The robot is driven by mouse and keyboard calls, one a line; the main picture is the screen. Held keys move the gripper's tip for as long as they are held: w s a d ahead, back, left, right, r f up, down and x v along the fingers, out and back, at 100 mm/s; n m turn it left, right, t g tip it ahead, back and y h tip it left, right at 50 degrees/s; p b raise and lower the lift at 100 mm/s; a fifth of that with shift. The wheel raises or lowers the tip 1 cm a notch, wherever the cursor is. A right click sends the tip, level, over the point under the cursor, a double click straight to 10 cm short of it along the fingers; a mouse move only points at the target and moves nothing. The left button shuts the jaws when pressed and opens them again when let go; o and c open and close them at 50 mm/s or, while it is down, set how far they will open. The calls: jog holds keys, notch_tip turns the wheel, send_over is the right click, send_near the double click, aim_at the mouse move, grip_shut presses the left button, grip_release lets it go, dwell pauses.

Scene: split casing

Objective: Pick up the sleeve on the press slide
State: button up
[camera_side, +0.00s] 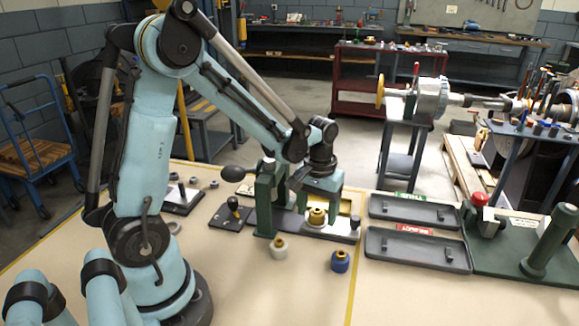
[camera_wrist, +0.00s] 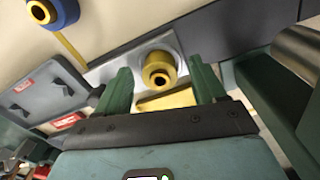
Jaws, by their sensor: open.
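The brass-yellow sleeve (camera_side: 317,217) stands upright on the pale plate of the press slide (camera_side: 347,232). In the wrist view the sleeve (camera_wrist: 158,66) shows its dark bore, on the slide's grey plate (camera_wrist: 178,50). My gripper (camera_side: 320,203) is open above the slide, partly hiding it in the side view. In the wrist view the two green fingers of my gripper (camera_wrist: 161,82) are spread to either side of the sleeve's line, with gaps on both sides. I cannot tell whether the fingertips are level with the sleeve.
The green press post (camera_side: 265,200) stands just left of my gripper. A white-and-yellow part (camera_side: 279,249) and a blue-and-yellow part (camera_side: 340,261) stand in front. Two grey trays (camera_side: 375,246) and a green fixture (camera_side: 500,262) lie right. The front table is mostly clear.

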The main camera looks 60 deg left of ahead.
jog(key=c, duration=1.3)
jog(key=shift+r, duration=0.1)
